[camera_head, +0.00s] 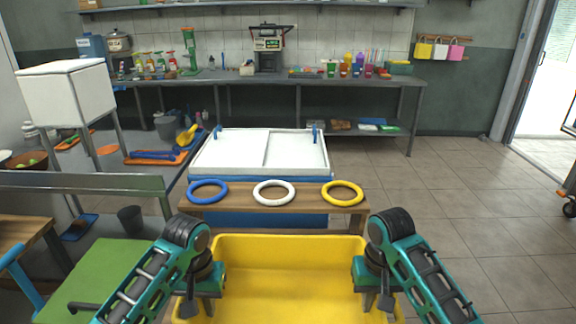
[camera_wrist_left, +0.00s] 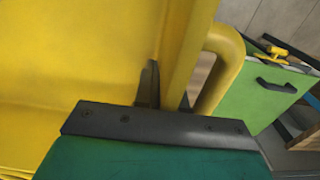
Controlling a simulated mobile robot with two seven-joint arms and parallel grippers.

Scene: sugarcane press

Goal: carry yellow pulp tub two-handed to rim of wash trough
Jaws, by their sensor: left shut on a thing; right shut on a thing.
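The yellow pulp tub (camera_head: 288,268) is held in front of me, at the bottom middle of the head view. Its inside looks empty where it shows. My left gripper (camera_head: 190,300) is shut on the tub's left side. The left wrist view shows its fingers (camera_wrist_left: 165,100) at the tub wall beside a looped yellow handle (camera_wrist_left: 232,60). My right gripper (camera_head: 386,298) is shut on the tub's right side. The wash trough is most likely the blue basin with a white two-part top (camera_head: 262,152), standing beyond the tub.
A wooden bench (camera_head: 318,206) with a blue ring (camera_head: 207,191), a white ring (camera_head: 273,192) and a yellow ring (camera_head: 343,193) stands between tub and basin. A green panel (camera_head: 95,275) is at lower left. Tiled floor (camera_head: 470,200) is clear at right.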

